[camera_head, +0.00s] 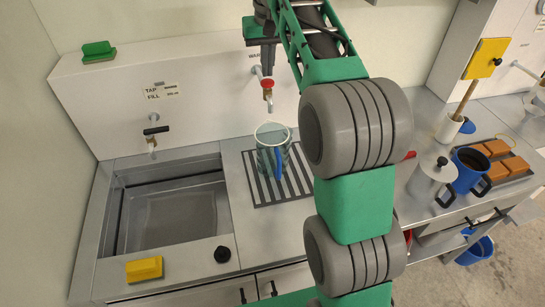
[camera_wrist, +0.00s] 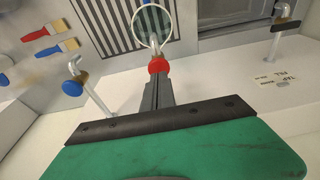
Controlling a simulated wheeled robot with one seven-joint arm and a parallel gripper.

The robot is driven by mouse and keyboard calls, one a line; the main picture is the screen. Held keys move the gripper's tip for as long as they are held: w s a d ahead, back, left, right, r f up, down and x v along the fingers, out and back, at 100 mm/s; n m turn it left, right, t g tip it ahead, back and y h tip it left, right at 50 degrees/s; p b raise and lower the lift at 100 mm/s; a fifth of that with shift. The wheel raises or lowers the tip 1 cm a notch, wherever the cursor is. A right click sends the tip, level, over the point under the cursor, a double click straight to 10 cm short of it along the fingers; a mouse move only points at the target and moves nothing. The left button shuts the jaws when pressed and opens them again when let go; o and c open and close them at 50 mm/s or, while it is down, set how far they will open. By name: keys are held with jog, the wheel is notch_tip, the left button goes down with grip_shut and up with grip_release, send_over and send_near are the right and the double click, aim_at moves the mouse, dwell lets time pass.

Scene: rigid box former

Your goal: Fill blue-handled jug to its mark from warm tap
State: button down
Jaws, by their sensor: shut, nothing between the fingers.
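The clear jug (camera_head: 265,155) with a blue handle (camera_head: 278,163) stands upright on the slatted drain grate, below a red-topped tap (camera_head: 267,84). A partly hidden wall label beginning "WAR" is above this tap. The jug's round rim also shows in the wrist view (camera_wrist: 136,27). My gripper (camera_head: 267,73) is shut and empty, its fingertips at the red tap top; the tips meet the red top (camera_wrist: 158,64) in the wrist view, but I cannot tell whether they press on it. I cannot make out a water stream, the jug's mark or its water level.
Left are a sink (camera_head: 175,215), another tap (camera_head: 153,135) labelled "TAP FILL" and a yellow sponge (camera_head: 144,269). A blue-knobbed tap (camera_wrist: 73,88) shows in the wrist view.

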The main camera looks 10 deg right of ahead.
aim_at(267, 81)
jog(key=shift+f, duration=0.1)
jog(key=shift+f+b, duration=1.2)
jog(key=shift+b, duration=0.1)
jog(key=shift+r, duration=0.1)
dwell(1.9)
jog(key=shift+r+p, duration=1.2)
jog(key=shift+p, duration=0.1)
jog(key=shift+r, duration=0.1)
notch_tip(267, 81, up, 6)
jog(key=p, duration=0.6)
